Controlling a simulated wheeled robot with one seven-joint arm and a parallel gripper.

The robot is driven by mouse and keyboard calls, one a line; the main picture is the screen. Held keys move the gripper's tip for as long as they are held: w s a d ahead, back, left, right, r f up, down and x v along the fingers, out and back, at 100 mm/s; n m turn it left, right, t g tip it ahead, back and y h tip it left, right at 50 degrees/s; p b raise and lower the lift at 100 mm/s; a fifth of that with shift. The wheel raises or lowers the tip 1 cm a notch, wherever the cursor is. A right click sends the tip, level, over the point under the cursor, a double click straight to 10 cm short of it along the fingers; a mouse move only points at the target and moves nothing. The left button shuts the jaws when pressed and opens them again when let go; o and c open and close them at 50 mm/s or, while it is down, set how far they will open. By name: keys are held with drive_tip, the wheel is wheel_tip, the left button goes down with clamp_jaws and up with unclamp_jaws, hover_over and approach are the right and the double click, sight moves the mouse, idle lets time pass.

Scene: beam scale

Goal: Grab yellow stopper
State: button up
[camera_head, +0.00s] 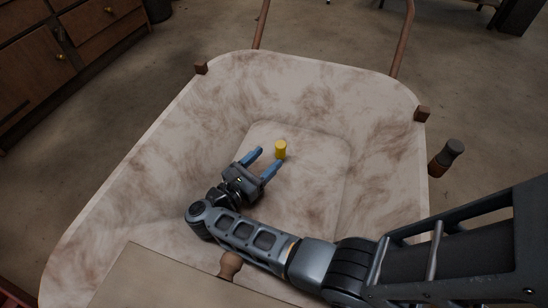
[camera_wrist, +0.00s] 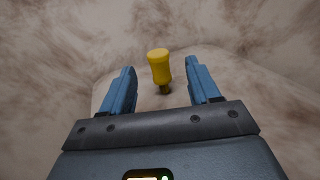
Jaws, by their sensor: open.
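The yellow stopper (camera_head: 281,150) stands upright on the flat bottom of a large pale, brown-stained basin, like a wheelbarrow tray (camera_head: 385,105). My gripper (camera_head: 267,161) is open, with its two blue fingers pointing toward the stopper. In the wrist view the stopper (camera_wrist: 160,66) shows a wide yellow top and a narrower dark lower end. There it appears between the fingertips (camera_wrist: 163,80) and slightly beyond them, apart from both. Nothing is held.
The basin walls slope up around my gripper. A flat board (camera_head: 150,280) lies at the near left, with a brown wooden knob (camera_head: 230,264) beside it. A dark-capped handle (camera_head: 447,157) sticks up outside the right rim. Wooden drawers (camera_head: 60,50) stand at the far left.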

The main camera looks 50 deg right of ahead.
sight(277, 150)
drive_tip(key=shift+w+a+f, duration=0.1)
drive_tip(key=shift+w+f, duration=0.15)
drive_tip(key=shift+f, duration=0.2)
drive_tip(key=shift+m+g, duration=0.3)
drive_tip(key=d, duration=0.7)
drive_tip(key=shift+s+d+f+b, duration=0.1)
drive_tip(key=shift+s+d+b, duration=0.05)
drive_tip(key=shift+d+b, duration=0.2)
drive_tip(key=c, duration=1)
